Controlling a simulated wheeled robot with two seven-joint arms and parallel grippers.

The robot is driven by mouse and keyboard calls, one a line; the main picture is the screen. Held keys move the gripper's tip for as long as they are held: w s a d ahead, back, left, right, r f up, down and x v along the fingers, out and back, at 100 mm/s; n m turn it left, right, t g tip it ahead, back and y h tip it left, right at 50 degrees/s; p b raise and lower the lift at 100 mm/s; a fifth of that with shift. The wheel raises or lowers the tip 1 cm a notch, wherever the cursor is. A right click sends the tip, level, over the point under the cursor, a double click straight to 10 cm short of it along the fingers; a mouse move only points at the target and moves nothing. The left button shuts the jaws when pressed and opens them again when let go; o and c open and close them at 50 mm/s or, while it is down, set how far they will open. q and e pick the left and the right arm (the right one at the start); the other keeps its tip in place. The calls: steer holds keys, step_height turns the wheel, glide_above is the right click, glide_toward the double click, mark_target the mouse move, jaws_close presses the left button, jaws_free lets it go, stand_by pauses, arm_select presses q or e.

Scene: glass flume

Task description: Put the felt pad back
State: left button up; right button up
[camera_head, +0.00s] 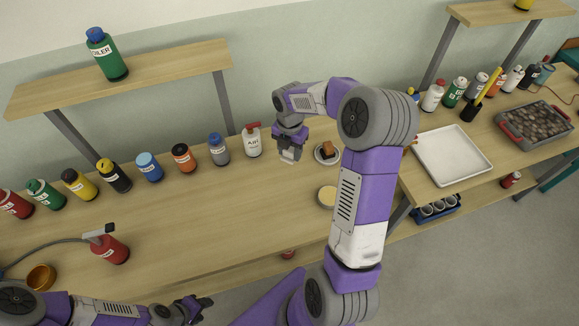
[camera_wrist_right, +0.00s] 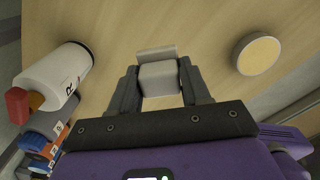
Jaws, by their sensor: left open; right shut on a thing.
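My right gripper (camera_head: 290,157) is over the wooden bench, left of the small dark dish. In the right wrist view, its fingers (camera_wrist_right: 160,88) are shut on a small light-grey block (camera_wrist_right: 158,80), which looks like the felt pad. A paler strip shows along the block's far edge. In the head view the block is small at the fingertips; whether it touches the bench I cannot tell. My left gripper (camera_head: 192,309) is open and empty at the bottom edge, low in front of the bench.
Near the right gripper are a dish (camera_head: 318,154) holding a brown block, a round cream-topped tin (camera_head: 327,196) and a white bottle with a red cap (camera_head: 252,141). Several bottles line the back. A white tray (camera_head: 452,154) lies right. The bench's middle (camera_head: 215,205) is clear.

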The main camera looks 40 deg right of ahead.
mark_target(290, 149)
steer(key=shift+f+b, duration=0.7)
steer(key=shift+f, duration=2.8)
steer(key=shift+f, duration=0.15)
steer(key=o, duration=1.1)
step_height(290, 149, up, 12)
steer(key=p, duration=0.2)
steer(key=shift+f+p, duration=0.25)
steer(key=shift+p, duration=0.05)
steer(key=shift+r, duration=0.45)
